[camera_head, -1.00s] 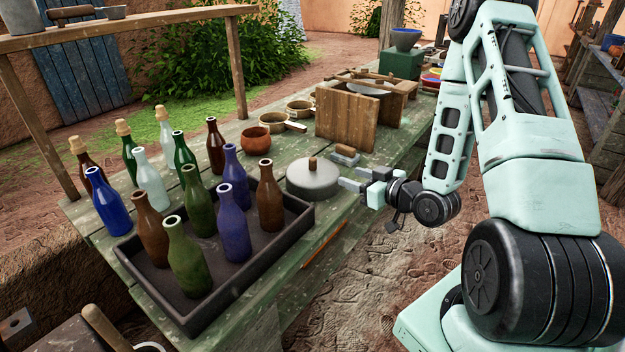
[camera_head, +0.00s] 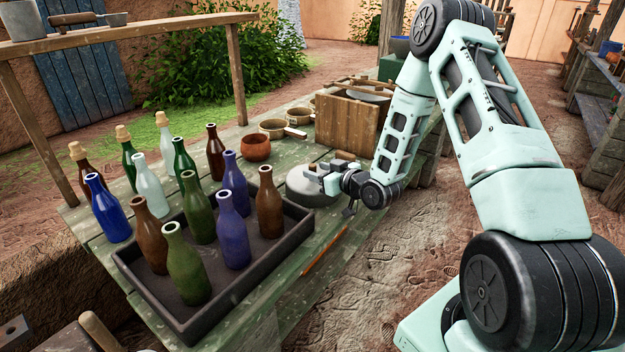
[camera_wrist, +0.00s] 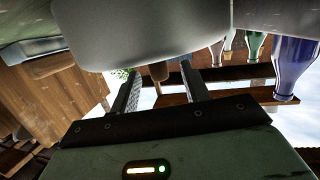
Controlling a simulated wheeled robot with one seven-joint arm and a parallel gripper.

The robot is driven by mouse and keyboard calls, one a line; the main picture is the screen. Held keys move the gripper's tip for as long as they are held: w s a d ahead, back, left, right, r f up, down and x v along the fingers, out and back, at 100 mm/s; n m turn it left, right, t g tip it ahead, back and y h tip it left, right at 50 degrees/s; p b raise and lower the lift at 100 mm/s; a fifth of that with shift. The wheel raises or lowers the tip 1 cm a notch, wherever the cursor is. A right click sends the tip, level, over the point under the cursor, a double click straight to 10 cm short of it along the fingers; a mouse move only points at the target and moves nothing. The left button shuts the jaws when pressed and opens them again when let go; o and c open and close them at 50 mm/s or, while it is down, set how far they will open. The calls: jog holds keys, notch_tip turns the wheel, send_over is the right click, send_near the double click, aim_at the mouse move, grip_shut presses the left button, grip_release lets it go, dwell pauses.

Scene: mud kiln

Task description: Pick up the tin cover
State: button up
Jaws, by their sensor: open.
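The tin cover (camera_head: 303,190) is a round grey lid lying on the green plank table, right of the bottle tray. Its brown wooden knob (camera_wrist: 158,71) shows in the wrist view, where the picture is upside down and the cover's grey body (camera_wrist: 150,30) fills the top middle. My gripper (camera_head: 321,170) is open over the cover, reaching in from the right. In the wrist view its two fingers point at the knob, one to each side of it. I cannot tell whether they touch it.
A dark tray (camera_head: 279,248) with several bottles stands left of the cover. A wooden box (camera_head: 345,122) is behind it, and a reddish-brown bowl (camera_head: 256,147) and tan pans (camera_head: 272,128) are at the back left. The table's front edge is close by.

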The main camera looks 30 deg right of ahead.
aim_at(315, 168)
jog(key=shift+x, duration=1.55)
jog(key=shift+d, duration=0.1)
grip_shut()
jog(key=shift+r, duration=0.1)
